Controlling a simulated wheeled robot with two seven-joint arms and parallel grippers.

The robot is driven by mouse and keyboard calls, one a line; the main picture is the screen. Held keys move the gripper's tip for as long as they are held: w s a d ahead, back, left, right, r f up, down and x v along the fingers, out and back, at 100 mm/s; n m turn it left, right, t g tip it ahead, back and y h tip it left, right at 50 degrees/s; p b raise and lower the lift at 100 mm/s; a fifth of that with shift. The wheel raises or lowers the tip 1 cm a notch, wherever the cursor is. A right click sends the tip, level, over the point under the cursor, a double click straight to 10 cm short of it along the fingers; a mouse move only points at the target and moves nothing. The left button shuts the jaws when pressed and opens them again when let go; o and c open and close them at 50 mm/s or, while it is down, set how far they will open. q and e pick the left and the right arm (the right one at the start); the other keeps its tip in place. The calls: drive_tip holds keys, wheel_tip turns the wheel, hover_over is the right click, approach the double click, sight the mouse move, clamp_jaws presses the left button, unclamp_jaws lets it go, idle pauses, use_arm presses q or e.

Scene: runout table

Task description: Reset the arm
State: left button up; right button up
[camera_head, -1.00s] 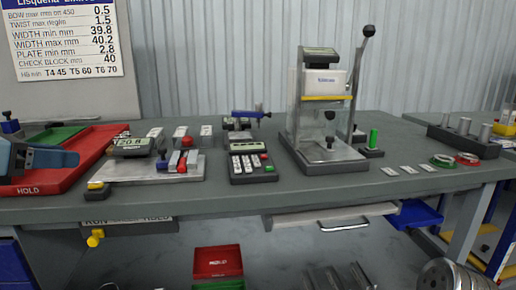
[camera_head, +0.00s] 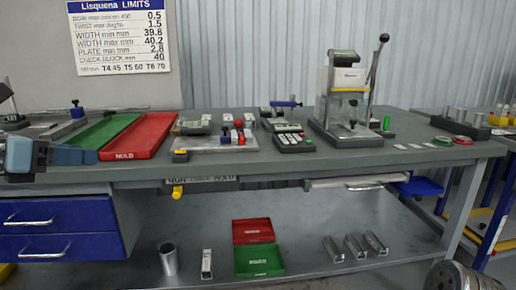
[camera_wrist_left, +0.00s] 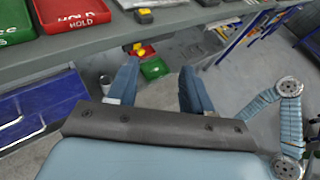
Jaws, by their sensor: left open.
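My left gripper (camera_head: 62,157) shows at the left edge of the head view, level with the table's front edge, in front of the green tray. In the left wrist view its two blue fingers (camera_wrist_left: 160,88) stand wide apart with nothing between them. Beyond the fingers the wrist view shows the floor and the lower shelf area. My right gripper shows in neither view.
The table (camera_head: 330,165) bears a green tray (camera_head: 88,140), a red HOLD tray (camera_head: 140,138), a gauge plate (camera_head: 215,145), a keypad (camera_head: 292,140) and a lever press (camera_head: 345,110). Blue drawers (camera_head: 60,228) stand below left. Shelf bins (camera_head: 258,262) sit lower.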

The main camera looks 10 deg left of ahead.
use_arm(q)
drive_tip(key=w+d+f+n+h, duration=0.2)
drive_tip(key=w+d+f+n, duration=0.4)
drive_tip(key=w+f+n, duration=0.4)
drive_tip(key=w+d+f+n+h, duration=0.2)
drive_tip(key=w+d+f+n, duration=0.5)
drive_tip(key=f, duration=0.5)
drive_tip(key=w+d+f+n+y, duration=0.25)
drive_tip(key=f+n, duration=0.45)
drive_tip(key=f, duration=0.6)
drive_tip(key=s+d+f+n+g+y, duration=0.1)
drive_tip(key=s+d+f+n+g, duration=0.25)
drive_tip(key=f, duration=0.65)
drive_tip(key=s+d+f+n+y, duration=0.1)
drive_tip(key=s+d+f+n, duration=0.2)
drive_tip(key=s+f+n, duration=0.5)
drive_tip(key=s+d+f+n+g, duration=0.2)
drive_tip(key=s+f+n+g, duration=0.1)
drive_tip(key=s+f, duration=0.4)
drive_tip(key=s+d+f+n+g+y, duration=0.1)
drive_tip(key=s+d+f+n+g, duration=0.1)
drive_tip(key=s+f+g, duration=0.3)
drive_tip(key=s+f+n, duration=0.1)
drive_tip(key=s+f, duration=0.2)
drive_tip(key=s, duration=0.3)
drive_tip(key=shift+s+d+f+n, duration=0.15)
drive_tip(key=shift+s+d+n, duration=0.15)
drive_tip(key=shift+d+n, duration=0.1)
drive_tip(key=shift+y, duration=0.25)
